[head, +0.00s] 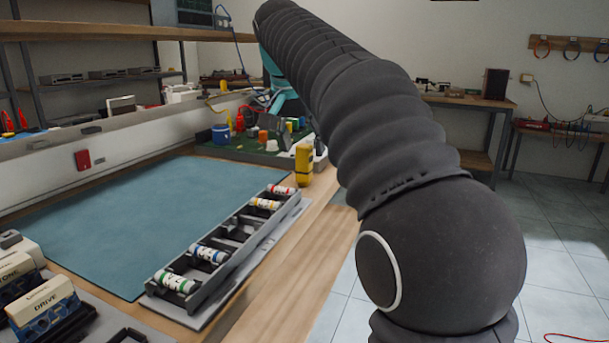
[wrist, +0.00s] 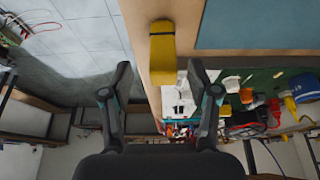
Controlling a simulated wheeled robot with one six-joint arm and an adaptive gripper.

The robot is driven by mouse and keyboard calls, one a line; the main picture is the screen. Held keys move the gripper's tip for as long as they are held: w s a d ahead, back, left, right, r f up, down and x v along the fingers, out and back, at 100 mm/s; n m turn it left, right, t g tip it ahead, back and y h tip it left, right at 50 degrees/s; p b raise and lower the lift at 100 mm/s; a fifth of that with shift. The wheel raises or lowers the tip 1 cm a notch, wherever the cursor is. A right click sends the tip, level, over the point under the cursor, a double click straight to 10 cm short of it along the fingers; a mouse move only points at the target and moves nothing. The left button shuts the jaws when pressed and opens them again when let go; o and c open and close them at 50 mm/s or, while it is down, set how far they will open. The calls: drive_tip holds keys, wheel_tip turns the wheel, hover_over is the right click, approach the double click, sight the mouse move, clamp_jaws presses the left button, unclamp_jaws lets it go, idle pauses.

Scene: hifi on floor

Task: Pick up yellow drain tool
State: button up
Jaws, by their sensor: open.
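The yellow drain tool (head: 303,165) stands upright on the wooden bench near its right edge, just beyond the far end of the battery-like rack. In the wrist view the yellow tool (wrist: 162,55) shows ahead of my gripper (wrist: 159,80), in line with the gap between the two fingers. My gripper is open, with nothing between its fingers. The tool looks apart from both fingertips.
A grey rack (head: 218,252) with several labelled cylinders lies along the bench edge. A blue-green mat (head: 130,215) covers the bench middle. A green board (head: 235,152) crowded with small parts, including a blue cup (head: 221,134), is close behind the tool. Tiled floor (head: 345,290) lies right of the bench.

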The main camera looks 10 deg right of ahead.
sight(306, 162)
drive_tip(key=shift+w+b+x, duration=0.15)
drive_tip(key=shift+b+x, duration=0.2)
drive_tip(key=shift+x, duration=1.1)
drive_tip(key=shift+w+b+x, duration=0.1)
drive_tip(key=shift+b+x, duration=0.25)
drive_tip(key=shift+x, duration=1.05)
drive_tip(key=shift+r, duration=0.1)
drive_tip(key=shift+c, duration=0.2)
clamp_jaws()
